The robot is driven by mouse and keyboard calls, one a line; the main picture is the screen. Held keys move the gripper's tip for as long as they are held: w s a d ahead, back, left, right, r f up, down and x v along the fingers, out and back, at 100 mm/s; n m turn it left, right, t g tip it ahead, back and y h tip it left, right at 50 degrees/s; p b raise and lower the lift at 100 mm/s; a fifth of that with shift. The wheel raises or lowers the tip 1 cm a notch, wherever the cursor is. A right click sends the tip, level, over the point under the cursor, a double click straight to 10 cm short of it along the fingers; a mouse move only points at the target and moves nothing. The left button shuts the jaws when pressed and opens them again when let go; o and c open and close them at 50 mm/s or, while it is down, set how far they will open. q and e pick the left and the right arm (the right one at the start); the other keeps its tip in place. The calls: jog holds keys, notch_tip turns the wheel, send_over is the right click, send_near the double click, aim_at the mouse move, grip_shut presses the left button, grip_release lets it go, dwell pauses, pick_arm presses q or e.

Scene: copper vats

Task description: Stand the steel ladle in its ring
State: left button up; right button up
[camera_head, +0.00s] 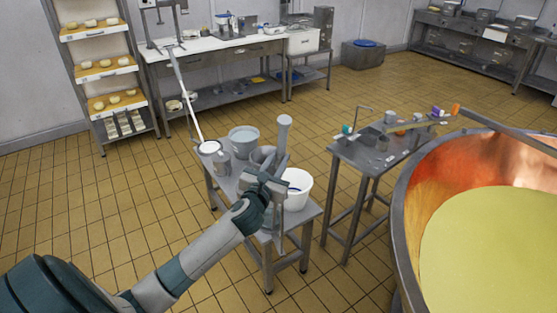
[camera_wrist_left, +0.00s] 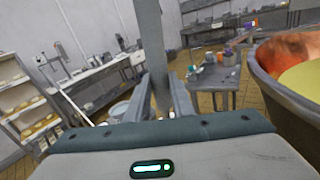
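The steel ladle (camera_head: 283,145) shows as a grey upright shaft with a wider rounded top, above the small steel table. My left gripper (camera_head: 264,184) is shut on it, over the front part of that table. In the left wrist view the ladle's bar (camera_wrist_left: 154,50) runs up between the two fingers (camera_wrist_left: 161,92), which lie on either side of it. The gripper hides part of the ladle and its lower end is unclear. A grey round rim (camera_head: 262,156) stands just behind the gripper; I cannot tell whether it is the ring. My right gripper is not in view.
The small table (camera_head: 307,212) also bears a white bucket (camera_head: 297,189), a grey-blue bucket (camera_head: 243,138) and a steel jug (camera_head: 221,162). A second small table (camera_head: 350,157) with several items stands to the right. A copper vat (camera_head: 425,190) fills the right side.

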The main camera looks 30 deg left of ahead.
pick_arm(q)
jog(key=o, duration=0.5)
jog(key=shift+s, duration=0.15)
jog(key=shift+b+v, duration=2.25)
jog(key=shift+v, duration=6.35)
